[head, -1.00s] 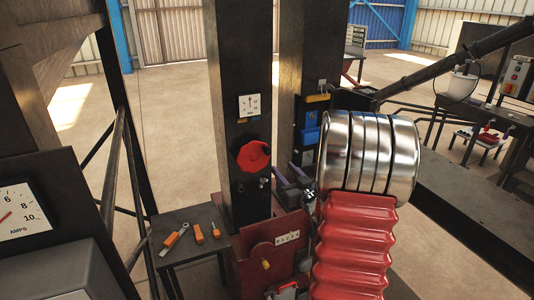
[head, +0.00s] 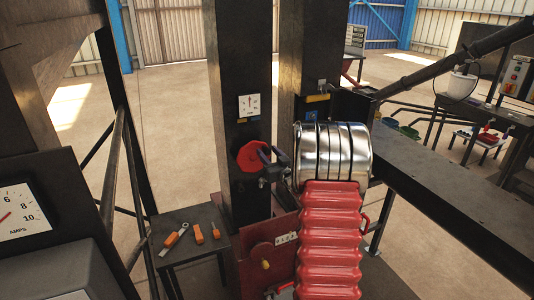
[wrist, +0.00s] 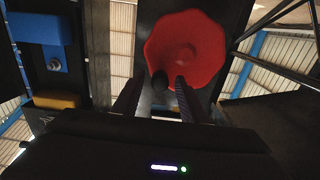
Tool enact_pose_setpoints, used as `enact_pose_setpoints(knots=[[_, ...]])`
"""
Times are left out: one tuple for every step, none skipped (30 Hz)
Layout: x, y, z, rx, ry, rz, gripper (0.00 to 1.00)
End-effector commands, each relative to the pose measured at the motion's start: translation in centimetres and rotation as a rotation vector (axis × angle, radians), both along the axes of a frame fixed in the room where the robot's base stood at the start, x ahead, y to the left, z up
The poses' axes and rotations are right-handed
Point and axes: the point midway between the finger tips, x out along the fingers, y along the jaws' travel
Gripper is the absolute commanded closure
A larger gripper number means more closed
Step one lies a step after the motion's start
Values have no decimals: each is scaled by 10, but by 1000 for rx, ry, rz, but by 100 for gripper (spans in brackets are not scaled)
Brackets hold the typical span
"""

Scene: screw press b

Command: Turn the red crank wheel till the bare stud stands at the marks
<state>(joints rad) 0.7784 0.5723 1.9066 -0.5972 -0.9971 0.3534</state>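The red crank wheel (head: 250,156) is mounted on the front of the dark upright post in the head view. It fills the upper middle of the wrist view (wrist: 186,45). My gripper (head: 272,158) is at the wheel's right edge in the head view. In the wrist view my gripper (wrist: 157,90) is open, its two dark fingers pointing at the wheel's lower part. A dark round knob (wrist: 161,78) shows between the fingertips, in front of the wheel's lower left edge; contact cannot be told. I cannot make out the bare stud or the marks.
A white dial (head: 249,106) sits on the post above the wheel. A blue box (wrist: 42,28) and a yellow block (wrist: 57,100) are left in the wrist view. A small table (head: 188,246) with orange-handled tools stands lower left. A red housing (head: 262,275) is below.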

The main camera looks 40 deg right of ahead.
Motion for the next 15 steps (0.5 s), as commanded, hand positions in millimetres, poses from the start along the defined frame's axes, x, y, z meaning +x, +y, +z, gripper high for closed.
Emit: enact_pose_setpoints(knots=[[4,-1,0,0,0,1,61],[6,-1,0,0,-1,1,61],[8,-2,0,0,-1,1,61],[9,-2,0,0,-1,1,61],[10,-2,0,0,-1,0,61],[10,-3,0,0,-1,0,61],[11,-3,0,0,-1,0,61],[11,-3,0,0,0,0,61],[11,-3,0,0,0,0,61],[10,-3,0,0,0,0,61],[10,-3,0,0,-1,0,61],[10,-3,0,0,-1,0,61],[10,-2,0,0,-1,0,61],[10,-2,0,0,-1,0,63],[10,-2,0,0,-1,0,66]])
